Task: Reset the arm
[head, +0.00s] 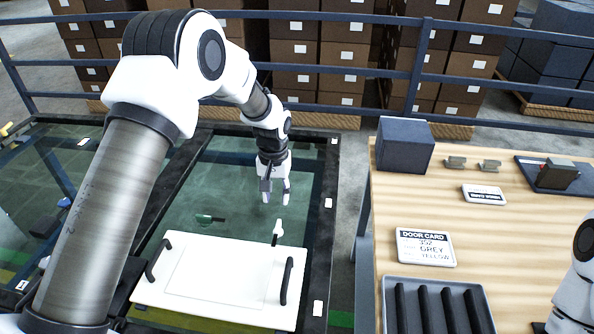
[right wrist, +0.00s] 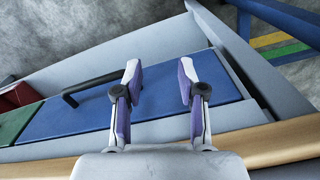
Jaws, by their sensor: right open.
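My left arm reaches in from the left in the head view, and its gripper (head: 274,190) hangs above the dark glass surface with its fingers pointing down. Its two fingers stand apart with nothing seen between them. My right arm shows only as a white link at the right edge of the head view; its gripper is out of that view. In the right wrist view my right gripper (right wrist: 160,85) is open and empty, its purple-padded fingers in front of a blue panel (right wrist: 70,120) with a black handle (right wrist: 95,88).
A white panel (head: 215,275) with black handles lies on the glass-topped frame. On the wooden table (head: 480,225) are a dark box (head: 404,145), a door card (head: 426,247) and a grey slotted tray (head: 392,284). A blue railing (head: 330,75) and stacked cartons stand behind.

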